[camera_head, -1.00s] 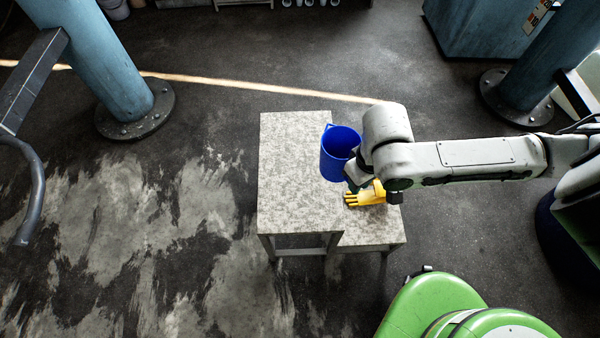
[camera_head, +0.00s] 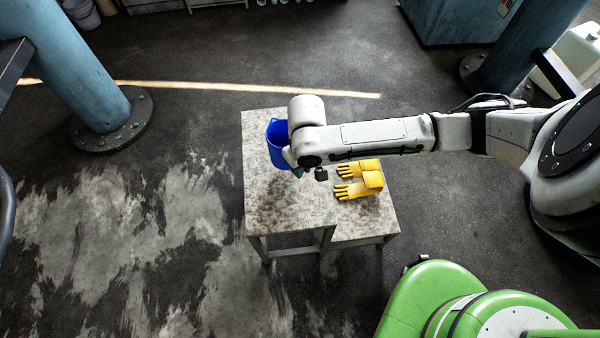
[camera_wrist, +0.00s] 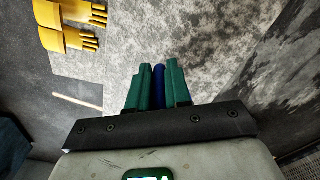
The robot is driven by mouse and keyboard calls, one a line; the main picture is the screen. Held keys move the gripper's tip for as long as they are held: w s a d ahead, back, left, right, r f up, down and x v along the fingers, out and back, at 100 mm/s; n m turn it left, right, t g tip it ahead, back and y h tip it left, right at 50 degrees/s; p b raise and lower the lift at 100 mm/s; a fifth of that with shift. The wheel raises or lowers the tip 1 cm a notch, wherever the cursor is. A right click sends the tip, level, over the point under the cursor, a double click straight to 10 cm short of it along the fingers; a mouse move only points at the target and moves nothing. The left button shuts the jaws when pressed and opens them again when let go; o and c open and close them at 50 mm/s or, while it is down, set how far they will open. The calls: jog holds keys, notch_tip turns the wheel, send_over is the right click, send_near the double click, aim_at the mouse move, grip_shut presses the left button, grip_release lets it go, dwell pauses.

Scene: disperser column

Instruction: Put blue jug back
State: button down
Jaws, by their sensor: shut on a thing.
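The blue jug (camera_head: 277,145) is over the taller left part of the stepped stone-topped table (camera_head: 262,207), partly hidden by my arm. In the wrist view, a thin blue strip of the jug (camera_wrist: 159,86) shows between the green fingers of my gripper (camera_wrist: 158,84), which is shut on it. In the head view my gripper (camera_head: 299,172) is mostly hidden beneath the wrist. I cannot tell whether the jug touches the tabletop.
Yellow gloves (camera_head: 361,184) lie on the lower right step; they also show in the wrist view (camera_wrist: 65,30). The front of the taller top is clear. A blue pillar (camera_head: 85,75) stands at left. Another pillar (camera_head: 535,45) stands at the back right.

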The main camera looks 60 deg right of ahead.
jog(key=shift+w+f, duration=0.35)
jog(key=shift+f, duration=0.1)
notch_tip(320, 180, down, 3)
jog(key=shift+r+b, duration=0.1)
jog(key=shift+b, duration=0.45)
jog(key=c, duration=1.1)
grip_release()
jog(key=shift+o, duration=0.2)
